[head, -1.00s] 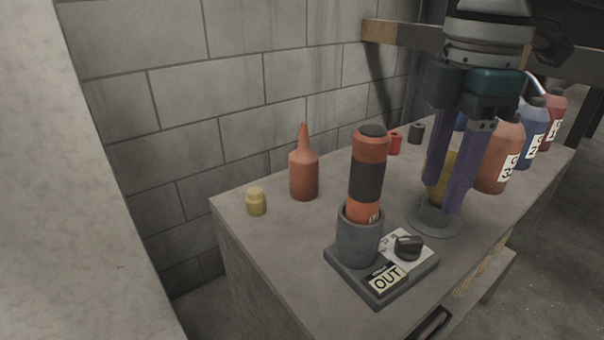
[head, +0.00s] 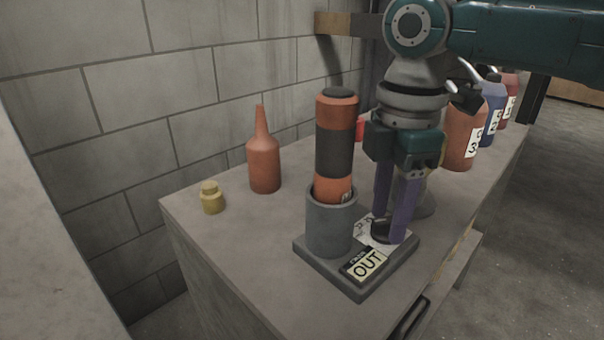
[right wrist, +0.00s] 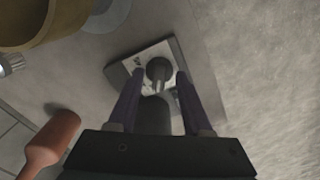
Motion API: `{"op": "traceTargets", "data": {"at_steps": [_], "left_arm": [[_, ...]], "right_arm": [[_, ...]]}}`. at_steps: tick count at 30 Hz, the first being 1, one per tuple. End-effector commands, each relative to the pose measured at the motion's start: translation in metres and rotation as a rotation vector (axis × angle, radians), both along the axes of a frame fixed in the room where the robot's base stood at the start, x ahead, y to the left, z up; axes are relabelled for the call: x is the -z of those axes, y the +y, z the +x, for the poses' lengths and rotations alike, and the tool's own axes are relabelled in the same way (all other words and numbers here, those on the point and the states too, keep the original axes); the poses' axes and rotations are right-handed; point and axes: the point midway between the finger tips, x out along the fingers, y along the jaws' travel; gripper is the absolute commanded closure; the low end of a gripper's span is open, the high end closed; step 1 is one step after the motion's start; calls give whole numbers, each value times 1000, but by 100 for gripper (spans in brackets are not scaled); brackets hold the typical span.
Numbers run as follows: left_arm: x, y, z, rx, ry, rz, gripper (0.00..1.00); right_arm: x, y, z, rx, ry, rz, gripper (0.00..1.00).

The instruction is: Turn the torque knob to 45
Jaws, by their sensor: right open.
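The torque knob (head: 384,231) is a dark round dial on a white scale plate, on a grey base (head: 345,284) with an "OUT" label. In the head view it is partly hidden by my right gripper (head: 390,232), which points down with its purple fingers apart, around the knob's sides. The right wrist view shows the knob (right wrist: 159,69) beyond and between the open fingertips (right wrist: 158,82); I cannot tell whether they touch it. The scale numbers are too small to read. My left gripper is not in view.
An orange and black cylinder (head: 336,150) stands in a grey cup (head: 328,225) beside the knob. An orange nozzle bottle (head: 263,163) and small yellow jar (head: 211,198) stand left. Numbered bottles, including an orange one (head: 461,138), stand at the back right. The table's front-left is clear.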

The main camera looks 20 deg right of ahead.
Motion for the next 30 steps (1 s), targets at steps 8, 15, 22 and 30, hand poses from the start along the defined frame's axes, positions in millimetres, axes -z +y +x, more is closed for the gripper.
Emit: {"op": "traceTargets", "data": {"at_steps": [8,15,22,30], "left_arm": [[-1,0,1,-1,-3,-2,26],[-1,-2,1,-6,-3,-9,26],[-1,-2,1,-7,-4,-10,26],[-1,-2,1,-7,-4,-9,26]], "right_arm": [[0,0,0,0,0,0,62],[-1,0,0,0,0,0,89],[-1,0,0,0,0,0,100],[-1,0,0,1,0,0,100]]}}
